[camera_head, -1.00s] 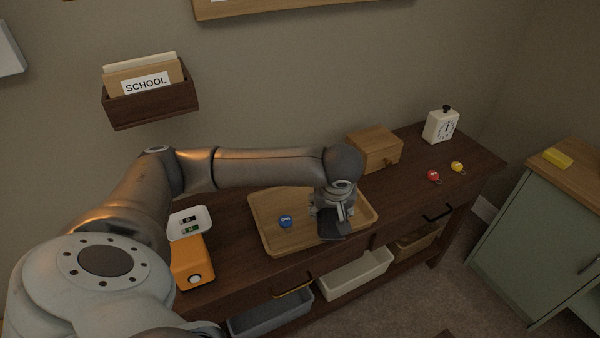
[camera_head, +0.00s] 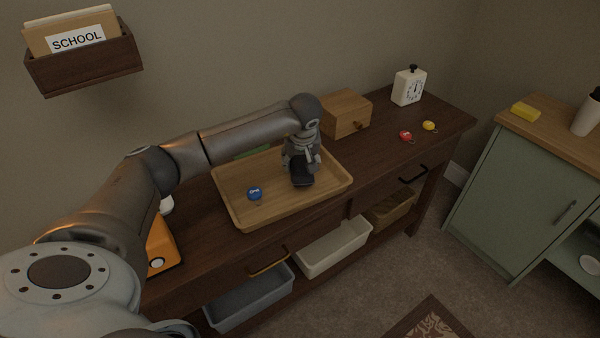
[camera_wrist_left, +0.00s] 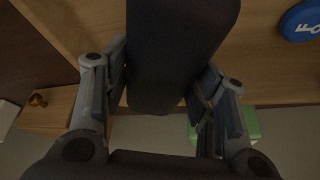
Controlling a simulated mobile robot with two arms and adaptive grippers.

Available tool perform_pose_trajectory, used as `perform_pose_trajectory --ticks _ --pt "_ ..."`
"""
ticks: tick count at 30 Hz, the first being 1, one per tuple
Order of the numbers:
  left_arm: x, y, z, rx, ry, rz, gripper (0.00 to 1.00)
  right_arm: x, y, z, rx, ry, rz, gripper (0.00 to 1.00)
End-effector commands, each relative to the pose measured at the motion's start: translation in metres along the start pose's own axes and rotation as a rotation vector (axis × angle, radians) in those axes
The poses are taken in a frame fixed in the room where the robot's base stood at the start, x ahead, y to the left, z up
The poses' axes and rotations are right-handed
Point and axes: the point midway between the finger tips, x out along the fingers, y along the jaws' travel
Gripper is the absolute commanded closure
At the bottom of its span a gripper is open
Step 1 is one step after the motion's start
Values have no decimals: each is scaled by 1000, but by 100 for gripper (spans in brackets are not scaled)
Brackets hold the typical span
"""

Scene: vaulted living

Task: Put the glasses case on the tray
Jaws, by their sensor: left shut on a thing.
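The glasses case (camera_head: 302,175) is dark, almost black, and is held in my left gripper (camera_head: 302,166) over the right part of the wooden tray (camera_head: 241,218). In the left wrist view the case (camera_wrist_left: 178,50) sits between the two fingers of my left gripper (camera_wrist_left: 160,90), which are shut on it. I cannot tell whether the case touches the tray floor. A round blue item (camera_head: 254,193) with white marking lies in the tray, left of the case; it also shows in the left wrist view (camera_wrist_left: 303,22). My right gripper is not in view.
The tray stands on a dark wooden console. A wooden box (camera_head: 344,114), white timer (camera_head: 409,86), red key fob (camera_head: 405,135) and yellow key fob (camera_head: 429,125) stand to the right. An orange item (camera_head: 160,246) is at the left. Bins (camera_head: 334,247) sit on the shelf below.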

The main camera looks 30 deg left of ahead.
Motion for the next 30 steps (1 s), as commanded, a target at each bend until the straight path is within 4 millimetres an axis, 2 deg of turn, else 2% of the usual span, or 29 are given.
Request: perform_pose_trajectory --ticks 1,6,19,20,24,30 --pt "9 1 0 -1 0 1 72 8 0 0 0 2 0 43" --pt "34 0 10 0 -2 0 72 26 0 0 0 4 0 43" --pt "38 0 12 -1 0 0 72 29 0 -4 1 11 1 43" --pt "38 0 12 -1 0 0 46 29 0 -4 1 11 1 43" --pt "38 0 11 -1 0 -1 28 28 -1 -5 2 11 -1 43" --pt "38 0 12 0 0 -1 25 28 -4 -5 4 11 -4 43"
